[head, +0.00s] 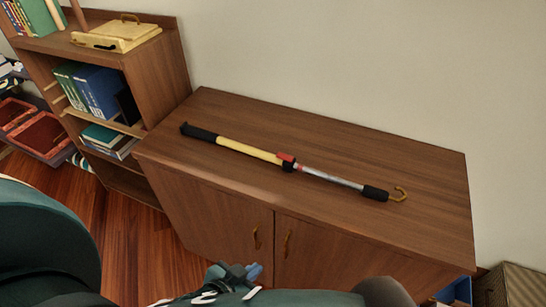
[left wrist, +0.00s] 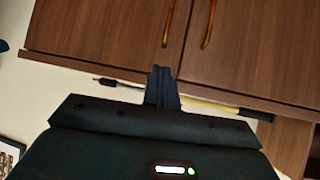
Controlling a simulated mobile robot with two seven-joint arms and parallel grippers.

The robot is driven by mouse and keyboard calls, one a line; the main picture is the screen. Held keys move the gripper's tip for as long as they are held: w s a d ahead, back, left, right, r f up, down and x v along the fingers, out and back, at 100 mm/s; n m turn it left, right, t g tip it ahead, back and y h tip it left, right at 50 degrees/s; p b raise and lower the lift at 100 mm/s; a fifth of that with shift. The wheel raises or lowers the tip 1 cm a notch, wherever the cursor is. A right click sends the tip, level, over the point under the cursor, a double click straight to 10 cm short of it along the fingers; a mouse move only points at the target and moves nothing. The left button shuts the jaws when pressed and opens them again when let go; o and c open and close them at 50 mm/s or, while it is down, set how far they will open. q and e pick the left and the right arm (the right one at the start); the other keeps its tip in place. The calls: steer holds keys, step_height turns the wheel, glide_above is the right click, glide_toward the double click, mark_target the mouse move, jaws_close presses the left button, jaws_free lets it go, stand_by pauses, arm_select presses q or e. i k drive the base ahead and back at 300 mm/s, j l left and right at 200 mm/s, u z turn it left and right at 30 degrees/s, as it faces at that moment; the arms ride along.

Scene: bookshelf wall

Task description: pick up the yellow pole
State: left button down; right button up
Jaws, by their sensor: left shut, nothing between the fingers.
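The yellow pole (head: 250,150) lies on top of a low brown cabinet (head: 400,150). It has a black grip at its left end, a red and black clamp at mid-length, a silver section, and a black right end with a gold hook. My left gripper (head: 240,271) is in front of the cabinet doors, apart from the pole and lower than the top. In the left wrist view its fingers (left wrist: 162,84) are closed together and empty. The pole (left wrist: 210,106) shows behind them there, partly hidden by the gripper. My right gripper is not in view.
A bookshelf (head: 160,75) with books and a yellow case (head: 118,33) stands left of the cabinet. The cabinet top around the pole is clear, with a wall behind. Two door handles (head: 287,243) face me. A woven box (head: 520,286) is at lower right.

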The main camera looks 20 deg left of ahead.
mark_target(209, 136)
steer(key=j+z, duration=0.15)
steer(key=z, duration=0.35)
steer(key=j+z, duration=0.15)
steer(key=z, duration=0.3)
steer(key=k+j+z, duration=0.2)
steer(key=j, duration=0.15)
steer(key=j+z, duration=0.2)
steer(key=k+j+z, duration=0.25)
steer(key=j, duration=0.15)
steer(key=i, duration=0.1)
